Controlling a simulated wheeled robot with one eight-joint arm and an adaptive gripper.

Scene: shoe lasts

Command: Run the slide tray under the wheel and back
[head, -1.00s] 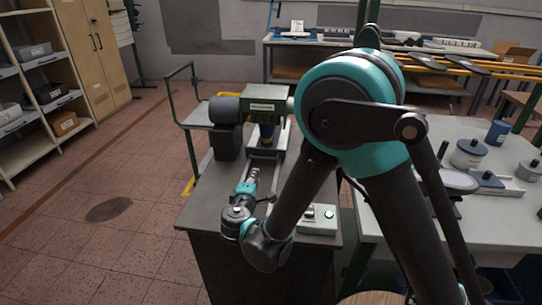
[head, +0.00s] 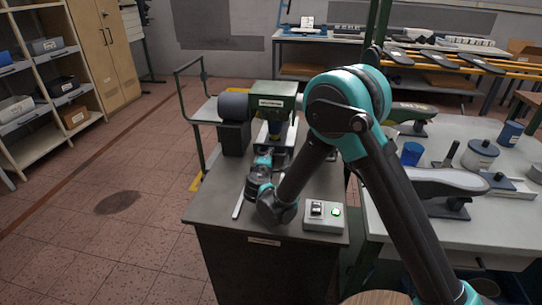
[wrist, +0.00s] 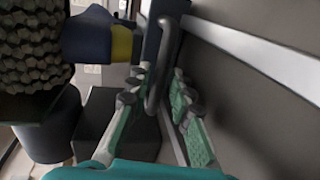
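The machine with a green head (head: 272,101) stands on a dark cabinet. The slide tray (head: 289,152) lies low under the head, partly hidden by my arm. A grey bar handle (wrist: 163,68) stands in the wrist view. My gripper (head: 265,157) is in front of the tray; in the wrist view its teal fingers (wrist: 160,75) lie on both sides of the handle. Whether they touch it is unclear.
A table (head: 443,239) with shoe lasts and tins stands close on the right. The left floor is open.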

